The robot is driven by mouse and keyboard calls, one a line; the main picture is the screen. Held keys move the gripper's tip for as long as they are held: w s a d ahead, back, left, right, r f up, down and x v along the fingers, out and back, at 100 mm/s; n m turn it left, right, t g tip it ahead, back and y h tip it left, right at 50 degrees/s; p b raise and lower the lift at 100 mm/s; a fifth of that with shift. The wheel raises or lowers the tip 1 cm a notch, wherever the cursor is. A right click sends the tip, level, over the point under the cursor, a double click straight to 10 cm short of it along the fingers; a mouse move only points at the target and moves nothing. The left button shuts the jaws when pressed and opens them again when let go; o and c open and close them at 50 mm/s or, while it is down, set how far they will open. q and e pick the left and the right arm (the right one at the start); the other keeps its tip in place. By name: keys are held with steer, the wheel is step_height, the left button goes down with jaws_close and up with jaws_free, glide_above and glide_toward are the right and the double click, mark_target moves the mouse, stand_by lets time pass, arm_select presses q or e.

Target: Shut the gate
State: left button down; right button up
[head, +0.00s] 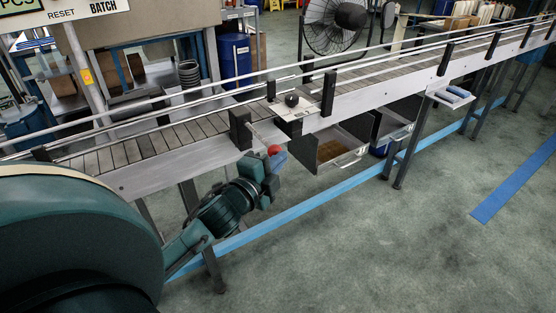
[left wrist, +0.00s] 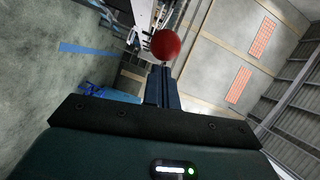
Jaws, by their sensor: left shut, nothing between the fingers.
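A red ball knob (head: 274,150) shows at the near side of the conveyor, at the end of a thin rod by a black block (head: 240,129). A pale plate with a dark knob (head: 293,101) sits across the belt beside it; I cannot tell for sure whether this is the gate or how it stands. My left gripper (head: 272,163) is shut and empty, just below the red knob. In the left wrist view the shut fingers (left wrist: 162,85) point toward the red knob (left wrist: 165,44), which is just beyond their tips. Contact cannot be told. My right gripper is not in view.
The conveyor (head: 150,175) runs from left to far right with rails on both sides. Open metal bins (head: 342,160) hang below it, and a small shelf with a blue item (head: 457,92) juts out further right. A fan (head: 335,30) stands behind. The floor in front is clear.

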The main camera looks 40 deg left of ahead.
mark_target(253, 130)
arm_select(q)
steer(key=w+a, duration=0.1)
steer(key=a, duration=0.3)
steer(key=w+a, duration=0.2)
steer(key=a, duration=0.3)
steer(key=w+a+p, duration=0.1)
steer(key=w+a, duration=0.1)
steer(key=a, duration=0.2)
steer(key=shift+w+a, duration=0.15)
steer(key=shift+w, duration=0.1)
steer(key=shift+r, duration=0.1)
